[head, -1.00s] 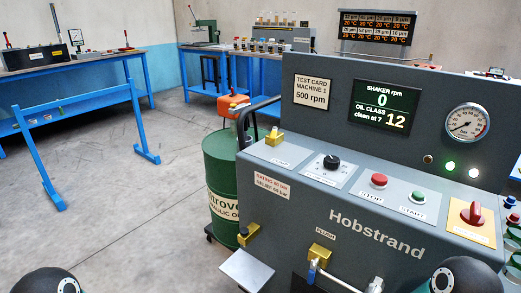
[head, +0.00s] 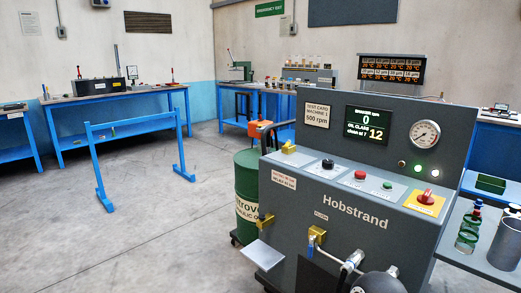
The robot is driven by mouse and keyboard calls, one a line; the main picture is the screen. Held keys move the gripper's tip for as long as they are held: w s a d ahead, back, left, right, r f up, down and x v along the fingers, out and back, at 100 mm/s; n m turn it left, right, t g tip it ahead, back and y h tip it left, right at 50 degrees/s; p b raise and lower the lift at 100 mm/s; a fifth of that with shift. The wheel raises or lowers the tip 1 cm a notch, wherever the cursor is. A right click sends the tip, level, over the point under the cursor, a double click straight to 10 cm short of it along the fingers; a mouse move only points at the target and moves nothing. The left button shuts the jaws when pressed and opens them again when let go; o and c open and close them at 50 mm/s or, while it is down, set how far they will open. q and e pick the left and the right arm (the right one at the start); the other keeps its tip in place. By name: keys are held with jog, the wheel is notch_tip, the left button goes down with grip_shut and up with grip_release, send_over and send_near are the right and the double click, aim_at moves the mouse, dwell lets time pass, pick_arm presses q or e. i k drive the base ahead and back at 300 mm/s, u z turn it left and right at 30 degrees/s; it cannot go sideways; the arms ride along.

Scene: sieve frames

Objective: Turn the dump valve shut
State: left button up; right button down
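The grey Hobstrand test machine (head: 350,235) stands right of centre. None of its controls is readable to me as the dump valve. A black knob (head: 327,164) is at the panel's left. On the front, a brass valve (head: 317,234) under the flush label has a blue lever (head: 311,246) hanging down. Another brass fitting (head: 265,221) is at the front's left, above a small tray (head: 264,254).
A green oil drum (head: 247,195) stands against the machine's left side. A blue frame (head: 140,150) stands on the open floor at left. A side table at right holds green bottles (head: 467,236) and a grey cylinder (head: 505,243). The floor at left front is clear.

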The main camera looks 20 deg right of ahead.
aim_at(288, 144)
jog(key=z, duration=0.35)
jog(key=i, duration=0.75)
jog(key=z, duration=0.45)
jog(key=i, duration=0.7)
jog(key=u, duration=0.55)
